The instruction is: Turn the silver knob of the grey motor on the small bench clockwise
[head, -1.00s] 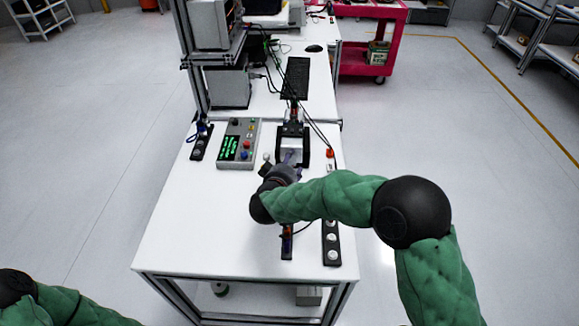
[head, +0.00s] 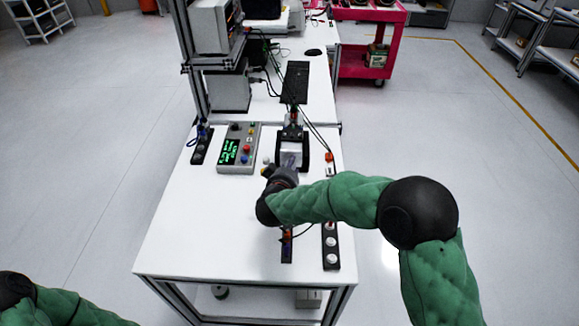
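The small bench (head: 190,235) is white and stands in front of me. The grey motor (head: 293,148) sits in a black frame at the back middle of the bench. The silver knob cannot be made out; my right gripper and wrist cover the area in front of the motor. My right gripper (head: 287,165) is at the near side of the motor, pointing away from me. Its fingers are too small and covered to tell whether they are open or touching anything. My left arm shows only at the bottom left corner, and its gripper is out of view.
A grey control box (head: 239,148) with a green display and coloured buttons lies left of the motor. Cables run behind the motor. The bench's left front is clear.

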